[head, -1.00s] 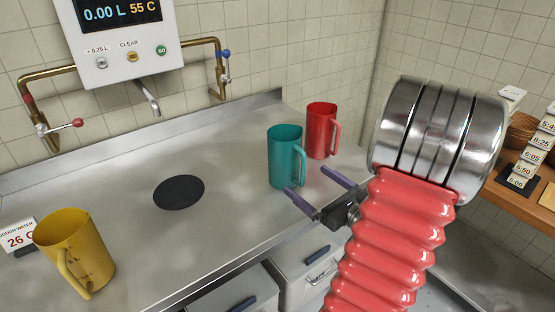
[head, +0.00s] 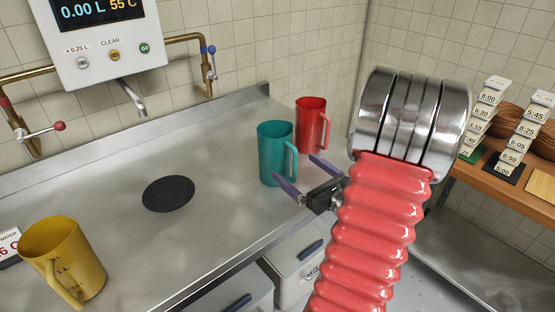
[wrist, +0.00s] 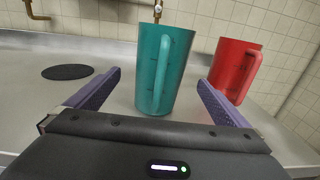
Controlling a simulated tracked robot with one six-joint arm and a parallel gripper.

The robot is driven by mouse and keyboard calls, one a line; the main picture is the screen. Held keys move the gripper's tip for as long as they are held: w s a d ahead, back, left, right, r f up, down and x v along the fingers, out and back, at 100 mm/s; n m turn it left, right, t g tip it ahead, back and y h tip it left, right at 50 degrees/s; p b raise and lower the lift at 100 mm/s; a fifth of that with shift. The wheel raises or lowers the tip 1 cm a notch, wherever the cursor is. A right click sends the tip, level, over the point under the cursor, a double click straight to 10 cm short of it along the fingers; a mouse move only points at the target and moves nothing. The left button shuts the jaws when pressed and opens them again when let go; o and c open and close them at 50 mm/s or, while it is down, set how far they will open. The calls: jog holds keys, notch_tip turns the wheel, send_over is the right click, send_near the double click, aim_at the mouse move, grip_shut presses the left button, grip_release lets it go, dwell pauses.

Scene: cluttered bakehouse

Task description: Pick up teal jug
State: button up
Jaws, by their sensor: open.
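The teal jug (head: 273,152) stands upright on the steel counter, toward its right end. Its handle is on the right side in the head view. In the wrist view the teal jug (wrist: 175,72) stands ahead of my gripper (wrist: 150,95), between the lines of the two purple fingers, with its handle facing the camera. In the head view my gripper (head: 300,175) is open and empty, just in front and to the right of the jug. Whether a finger touches the jug cannot be told.
A red jug (head: 311,122) stands close behind and right of the teal one. A yellow jug (head: 66,262) is at the counter's front left. A black round mat (head: 168,194) lies on the steel counter (head: 215,205). A water dispenser (head: 105,45) hangs on the wall.

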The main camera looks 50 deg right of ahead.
aim_at(288, 161)
jog(key=shift+w+d, duration=0.2)
jog(key=shift+w, duration=1.1)
jog(key=shift+w+d, duration=0.2)
jog(key=shift+w, duration=1.1)
jog(key=shift+w+d+r, duration=0.1)
jog(key=shift+w+d, duration=0.1)
jog(key=shift+w, duration=1.1)
jog(key=shift+w+d+r, duration=0.1)
jog(key=shift+w+d, duration=0.1)
jog(key=shift+w, duration=1.1)
jog(key=c, duration=1.2)
